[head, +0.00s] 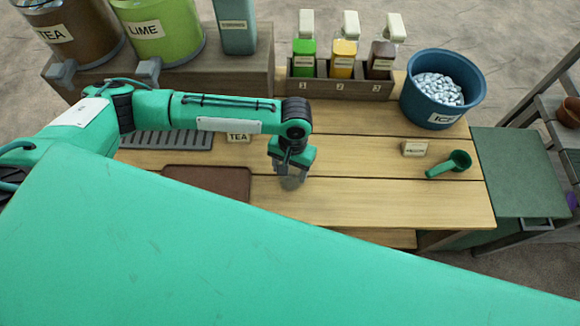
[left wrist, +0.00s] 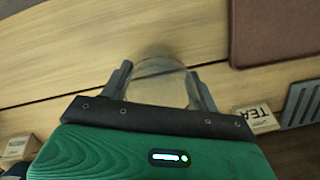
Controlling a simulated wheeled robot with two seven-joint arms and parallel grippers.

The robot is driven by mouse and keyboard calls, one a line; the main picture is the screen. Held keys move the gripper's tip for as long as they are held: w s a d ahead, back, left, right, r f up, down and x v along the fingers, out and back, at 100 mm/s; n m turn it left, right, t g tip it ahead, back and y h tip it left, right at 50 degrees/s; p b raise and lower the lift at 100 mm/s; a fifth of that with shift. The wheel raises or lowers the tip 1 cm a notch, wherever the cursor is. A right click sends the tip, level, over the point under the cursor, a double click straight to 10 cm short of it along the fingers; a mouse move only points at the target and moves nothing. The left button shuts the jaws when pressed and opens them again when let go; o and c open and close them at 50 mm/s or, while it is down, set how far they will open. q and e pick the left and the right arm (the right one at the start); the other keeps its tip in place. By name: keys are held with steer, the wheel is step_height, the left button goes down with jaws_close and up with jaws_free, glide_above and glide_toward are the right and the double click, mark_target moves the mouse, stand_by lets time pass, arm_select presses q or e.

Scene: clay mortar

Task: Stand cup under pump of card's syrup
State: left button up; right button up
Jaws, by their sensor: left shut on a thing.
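My left gripper (head: 291,172) is shut on a clear cup (head: 292,183) over the middle of the wooden counter. In the left wrist view the see-through cup (left wrist: 158,72) sits between both fingers; whether its base touches the wood is unclear. Three pump bottles stand in a grey rack (head: 330,88) with numbered fronts at the back: green syrup (head: 304,58), yellow syrup (head: 343,62) and brown syrup (head: 381,62). Their white pumps are on top. A small card (head: 414,149) stands right of the cup, its writing too small to read surely. Another card (head: 239,138) reads TEA.
A blue ICE tub (head: 432,118) stands at back right, a green scoop (head: 450,165) in front of it. A brown mat (head: 208,184) and grey drip grate (head: 165,140) lie left. TEA (head: 84,52) and LIME (head: 172,50) dispensers stand behind. Counter between cup and rack is clear.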

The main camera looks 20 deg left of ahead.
arm_select(q)
steer(key=o, duration=1)
steer(key=shift+f, duration=0.1)
steer(key=shift+c, duration=0.2)
